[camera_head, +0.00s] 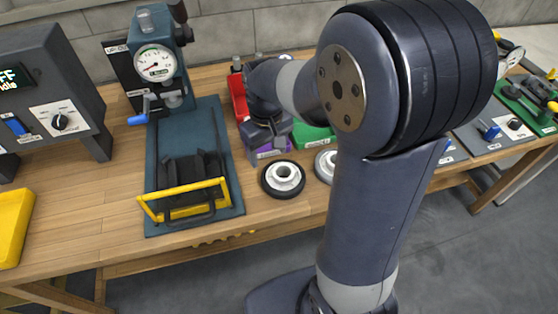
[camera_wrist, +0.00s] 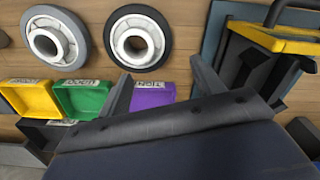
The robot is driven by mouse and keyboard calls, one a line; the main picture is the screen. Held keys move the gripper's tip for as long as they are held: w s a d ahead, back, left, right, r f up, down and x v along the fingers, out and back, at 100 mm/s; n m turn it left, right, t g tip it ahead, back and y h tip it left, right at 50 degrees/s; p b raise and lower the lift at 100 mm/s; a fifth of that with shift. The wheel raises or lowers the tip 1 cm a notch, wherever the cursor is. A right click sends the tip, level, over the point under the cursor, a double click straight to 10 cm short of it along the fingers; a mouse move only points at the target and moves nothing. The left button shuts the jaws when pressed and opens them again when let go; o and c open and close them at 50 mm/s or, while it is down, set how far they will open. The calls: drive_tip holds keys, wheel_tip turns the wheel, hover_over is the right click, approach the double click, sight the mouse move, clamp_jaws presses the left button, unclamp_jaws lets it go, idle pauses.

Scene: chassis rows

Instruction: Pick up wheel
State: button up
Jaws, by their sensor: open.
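Two wheels lie flat on the wooden workbench. The nearer-left wheel (camera_head: 284,182) has a black tyre and a white hub, and it also shows at the top of the wrist view (camera_wrist: 117,44). The second wheel (camera_head: 323,168) has a grey tyre and is partly hidden by my arm in the head view; the wrist view shows it whole (camera_wrist: 33,46). My gripper (camera_head: 268,137) is over the bins behind the black-tyred wheel. In the wrist view its two fingers (camera_wrist: 162,88) stand apart with nothing held, over the purple bin.
Purple (camera_head: 268,152), green (camera_head: 312,136) and red (camera_head: 238,98) bins sit close to my gripper; a yellow bin (camera_wrist: 28,98) shows in the wrist view. A press with a gauge (camera_head: 155,63) and yellow-handled guard (camera_head: 186,190) stands left. The bench's front edge is near the wheels.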

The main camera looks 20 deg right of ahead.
hover_over(271, 183)
drive_tip(key=w, duration=0.1)
wheel_tip(271, 183, down, 5)
drive_tip(key=shift+w+f, duration=0.15)
drive_tip(key=shift+f, duration=0.05)
drive_tip(key=f, duration=0.2)
drive_tip(key=s+f, duration=0.1)
drive_tip(key=f, duration=0.1)
drive_tip(key=shift+s, duration=0.2)
drive_tip(key=shift+w+f, duration=0.1)
drive_tip(key=shift+f, duration=0.55)
drive_tip(key=shift+c, duration=0.2)
drive_tip(key=c, duration=1.2)
drive_tip(key=shift+r, duration=0.1)
drive_tip(key=shift+c, duration=0.2)
